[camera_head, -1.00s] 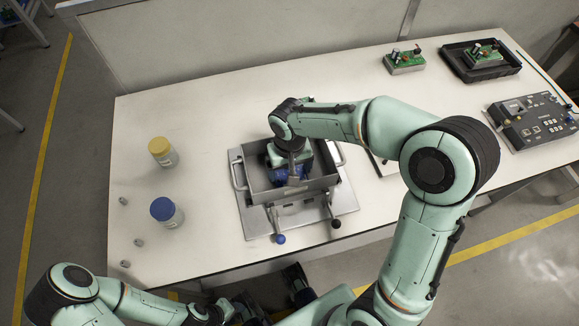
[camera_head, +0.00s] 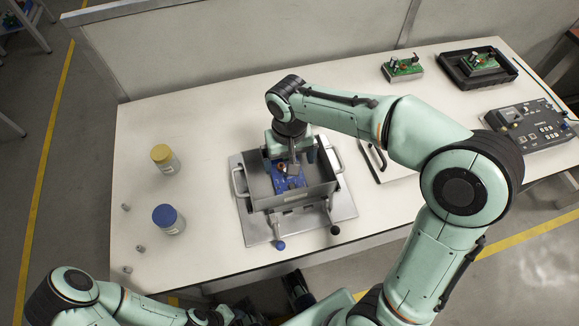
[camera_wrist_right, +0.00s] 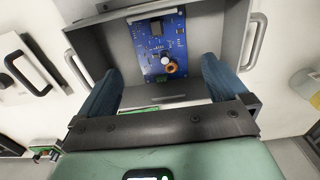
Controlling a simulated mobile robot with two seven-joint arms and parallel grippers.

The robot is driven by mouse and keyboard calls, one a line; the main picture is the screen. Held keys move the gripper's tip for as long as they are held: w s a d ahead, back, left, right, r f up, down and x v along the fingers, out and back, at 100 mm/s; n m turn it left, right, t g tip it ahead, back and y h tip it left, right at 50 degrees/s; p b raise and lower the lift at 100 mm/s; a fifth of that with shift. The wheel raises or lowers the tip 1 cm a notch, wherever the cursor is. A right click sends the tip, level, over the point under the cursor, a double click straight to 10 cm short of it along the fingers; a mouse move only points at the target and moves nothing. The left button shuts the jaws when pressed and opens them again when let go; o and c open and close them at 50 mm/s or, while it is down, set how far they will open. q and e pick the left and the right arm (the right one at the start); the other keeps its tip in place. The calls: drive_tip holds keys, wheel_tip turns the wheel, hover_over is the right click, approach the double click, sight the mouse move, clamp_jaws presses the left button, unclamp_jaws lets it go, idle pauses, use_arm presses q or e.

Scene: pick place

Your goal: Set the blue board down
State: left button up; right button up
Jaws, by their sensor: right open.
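The blue board (camera_head: 289,183) lies inside the grey open-topped box (camera_head: 305,200) on the table. In the right wrist view the blue board (camera_wrist_right: 162,45) lies against the bottom of the grey box (camera_wrist_right: 105,50), with an orange-ringed part on it. My right gripper (camera_head: 292,162) is above the box. In the wrist view the dark blue fingers of my right gripper (camera_wrist_right: 159,90) are spread wide, with nothing between them. In the head view the gripper hides part of the board. My left arm is at the bottom left; its gripper is not clearly visible.
A yellow-lidded jar (camera_head: 165,159) and a blue-lidded jar (camera_head: 168,219) stand left of the box. Green boards (camera_head: 403,69) are at the back right, one in a black tray (camera_head: 453,65). A control panel (camera_head: 530,125) sits at the right.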

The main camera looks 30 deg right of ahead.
drive_tip(key=shift+r, duration=1.8)
